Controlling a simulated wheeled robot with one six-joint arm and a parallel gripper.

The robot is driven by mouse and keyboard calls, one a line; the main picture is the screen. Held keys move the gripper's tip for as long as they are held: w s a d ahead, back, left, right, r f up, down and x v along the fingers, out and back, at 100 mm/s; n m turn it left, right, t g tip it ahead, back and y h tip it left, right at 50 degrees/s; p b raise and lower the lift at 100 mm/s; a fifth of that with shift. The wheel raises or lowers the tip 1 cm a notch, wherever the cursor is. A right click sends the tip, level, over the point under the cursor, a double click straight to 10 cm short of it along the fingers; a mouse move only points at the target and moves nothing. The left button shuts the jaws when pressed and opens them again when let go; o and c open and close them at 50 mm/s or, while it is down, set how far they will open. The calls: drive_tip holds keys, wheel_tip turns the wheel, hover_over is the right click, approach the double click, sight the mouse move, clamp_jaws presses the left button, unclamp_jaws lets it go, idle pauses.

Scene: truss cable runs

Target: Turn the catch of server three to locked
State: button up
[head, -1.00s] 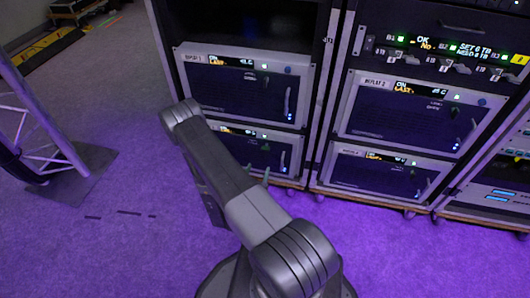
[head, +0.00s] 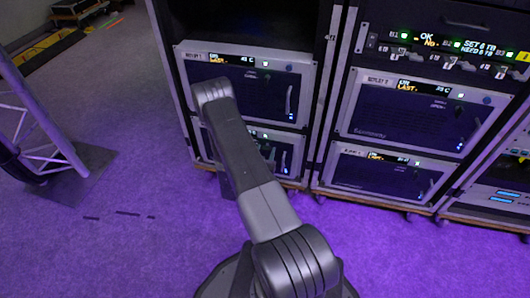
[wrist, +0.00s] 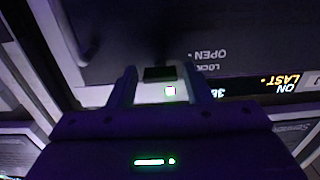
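My gripper (wrist: 160,88) shows in the wrist view with its two fingers apart. A small dark catch (wrist: 160,73) appears between the fingertips, with gaps at its sides; I cannot tell whether they touch it. The words LOCK and OPEN are printed beside it, upside down in this view.
A larger unit (head: 262,85) sits above it in the same rack. The right rack holds two similar units (head: 400,108) below a lit panel (head: 440,45). A truss stand (head: 45,140) is at the left. The purple floor between is mostly clear.

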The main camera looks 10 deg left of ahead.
drive_tip(key=c, duration=0.7)
drive_tip(key=shift+f+b, duration=0.1)
drive_tip(key=shift+b, duration=0.2)
drive_tip(key=m+b, duration=0.3)
drive_tip(key=shift+f+m, duration=0.15)
drive_tip(key=shift+m, duration=0.25)
drive_tip(key=m+b, duration=0.1)
drive_tip(key=m, duration=0.3)
drive_tip(key=m+b, duration=0.1)
drive_tip(key=m, duration=0.4)
drive_tip(key=m+b, duration=0.2)
drive_tip(key=m, duration=0.3)
drive_tip(key=shift+r, duration=0.25)
